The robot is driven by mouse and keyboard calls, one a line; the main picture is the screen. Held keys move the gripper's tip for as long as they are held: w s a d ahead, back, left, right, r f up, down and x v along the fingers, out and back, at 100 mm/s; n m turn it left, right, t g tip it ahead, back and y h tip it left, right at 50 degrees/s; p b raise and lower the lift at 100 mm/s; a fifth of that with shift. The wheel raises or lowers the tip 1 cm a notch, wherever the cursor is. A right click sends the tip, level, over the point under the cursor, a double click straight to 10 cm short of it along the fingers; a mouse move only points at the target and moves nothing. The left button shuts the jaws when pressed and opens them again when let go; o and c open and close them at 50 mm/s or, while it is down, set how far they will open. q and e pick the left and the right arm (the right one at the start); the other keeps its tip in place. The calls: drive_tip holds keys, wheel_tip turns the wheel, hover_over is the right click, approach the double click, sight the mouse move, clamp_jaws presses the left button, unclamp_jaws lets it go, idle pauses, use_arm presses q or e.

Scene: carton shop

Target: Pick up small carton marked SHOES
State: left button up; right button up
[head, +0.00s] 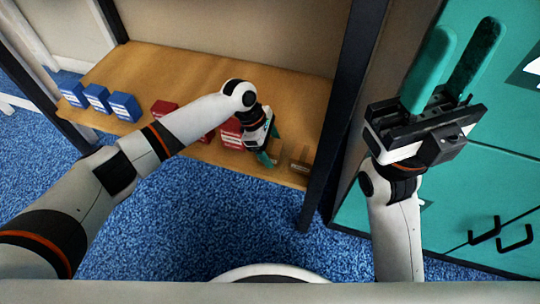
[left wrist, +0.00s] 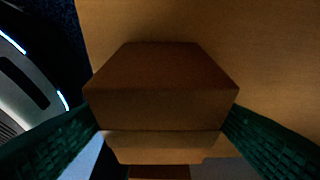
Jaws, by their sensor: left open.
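A brown carton (left wrist: 160,105) sits between the two teal fingers of my left gripper (left wrist: 163,125) in the left wrist view. No marking is readable on it, so I cannot tell if it says SHOES. The left gripper (head: 269,146) is open, low over the right part of the wooden shelf in the head view, and largely hides what is under it. A small brown carton (head: 300,159) shows just right of it near the shelf's front edge. My right gripper (head: 453,65) is raised at the right, fingers apart and empty.
The wooden shelf (head: 200,63) carries blue cartons (head: 97,98) at the left and red cartons (head: 163,110) near the middle, partly behind my left arm. A dark post (head: 340,110) stands at the shelf's right end. A teal cabinet (head: 470,190) is beyond it. The shelf's back is clear.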

use_arm(q)
drive_tip(key=shift+d+f, duration=0.25)
drive_tip(key=shift+f, duration=0.45)
drive_tip(key=shift+r, duration=0.1)
drive_tip(key=shift+c, duration=0.3)
drive_tip(key=c, duration=1)
